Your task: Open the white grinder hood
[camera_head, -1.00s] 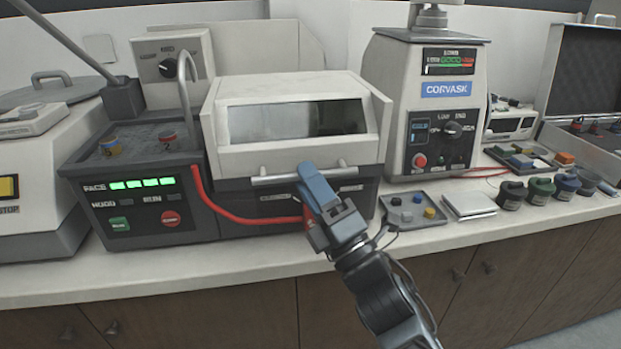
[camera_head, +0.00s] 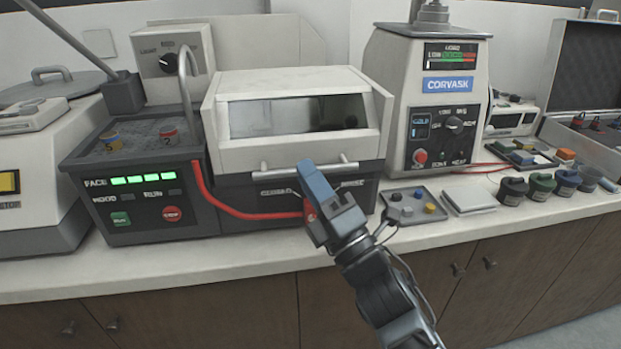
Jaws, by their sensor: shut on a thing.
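The white grinder hood (camera_head: 297,153) sits over the front of the dark grinder, with a dark window (camera_head: 285,117) in its sloping face. It looks down or nearly down; I cannot tell whether a small gap is open below it. A pale bar handle (camera_head: 282,172) runs along its lower front edge. My gripper (camera_head: 310,172), with blue fingers, reaches up from the lower right and is shut on the handle near its middle. The fingers hide part of the bar and of the label below.
A red hose (camera_head: 238,211) loops along the grinder front, passing behind my gripper. A control panel (camera_head: 140,198) with green lights is at left. The mounting press (camera_head: 432,110) stands close at right, with a small parts tray (camera_head: 445,214) before it. The counter front is clear.

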